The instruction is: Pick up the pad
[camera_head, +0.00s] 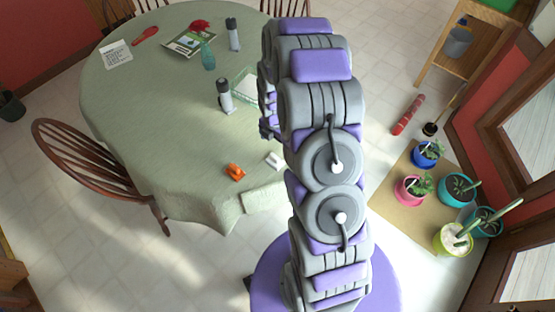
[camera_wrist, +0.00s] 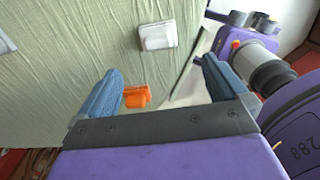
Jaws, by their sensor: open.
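A small white block-like thing (camera_head: 274,160), which may be the pad, lies on the green cloth of the table near its front edge. In the wrist view the white thing (camera_wrist: 157,36) lies flat, beyond the fingertips and near the top. My gripper (camera_wrist: 161,66) is open, with two blue fingers spread above the cloth and nothing held. An orange thing (camera_wrist: 137,97) lies below, seen between the fingers near the left one. It is left of the white thing in the head view (camera_head: 235,172). My arm hides most of the gripper in the head view.
The table (camera_head: 150,120) also holds a grey-and-black bottle (camera_head: 225,97), a pale tray-like thing (camera_head: 247,86), a printed sheet (camera_head: 116,53) and a teal bottle (camera_head: 208,56). A wooden chair (camera_head: 95,170) stands at left. Potted plants (camera_head: 457,190) stand on the floor at right.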

